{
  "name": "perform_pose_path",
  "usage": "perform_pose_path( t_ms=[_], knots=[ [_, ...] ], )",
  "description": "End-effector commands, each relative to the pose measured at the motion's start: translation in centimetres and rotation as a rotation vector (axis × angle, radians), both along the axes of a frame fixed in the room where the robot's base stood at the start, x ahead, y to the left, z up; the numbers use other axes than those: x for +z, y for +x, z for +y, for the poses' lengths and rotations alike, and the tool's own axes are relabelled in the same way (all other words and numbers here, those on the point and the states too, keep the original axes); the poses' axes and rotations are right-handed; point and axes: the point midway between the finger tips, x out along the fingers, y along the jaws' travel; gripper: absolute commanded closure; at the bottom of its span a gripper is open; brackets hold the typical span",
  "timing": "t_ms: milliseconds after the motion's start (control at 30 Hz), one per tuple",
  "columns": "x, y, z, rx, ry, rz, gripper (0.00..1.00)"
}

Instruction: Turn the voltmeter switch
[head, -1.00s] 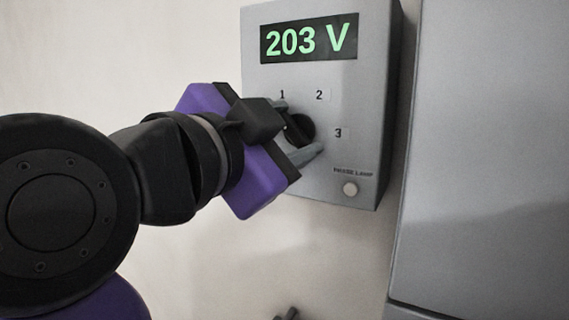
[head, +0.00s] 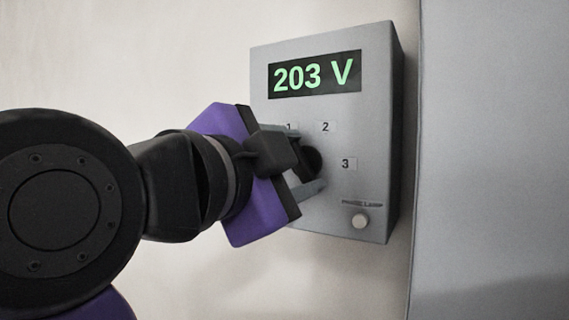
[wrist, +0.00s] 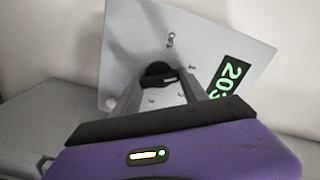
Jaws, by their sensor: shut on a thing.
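The voltmeter is a grey wall box (head: 375,120) with a green "203 V" display (head: 314,74). Its round black switch knob (head: 312,160) sits below, among the labels 1, 2 and 3. My gripper (head: 309,160) is at the knob, one finger above it and one below, shut on it. The fingers and palm hide part of the knob and partly cover label 1. In the wrist view the black knob (wrist: 158,74) sits between the two finger ends, and the display (wrist: 231,76) shows partly at the right.
A large grey cabinet (head: 490,140) stands close at the right. The pale wall left of the box is bare.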

Motion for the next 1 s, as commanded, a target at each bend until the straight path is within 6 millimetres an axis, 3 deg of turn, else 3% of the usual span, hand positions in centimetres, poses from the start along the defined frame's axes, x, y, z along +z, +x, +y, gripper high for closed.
perform_pose_path(
  t_ms=[33,133,533,1000],
  knots=[
    [0.0,-0.1,0.0,0.0,0.001,0.0,0.47],
    [0.0,0.0,0.0,0.0,0.0,0.001,0.28],
    [0.0,-0.4,0.3,0.001,-0.001,0.001,0.27],
    [-0.1,-5.9,4.0,0.001,0.0,0.0,0.27]
  ],
)
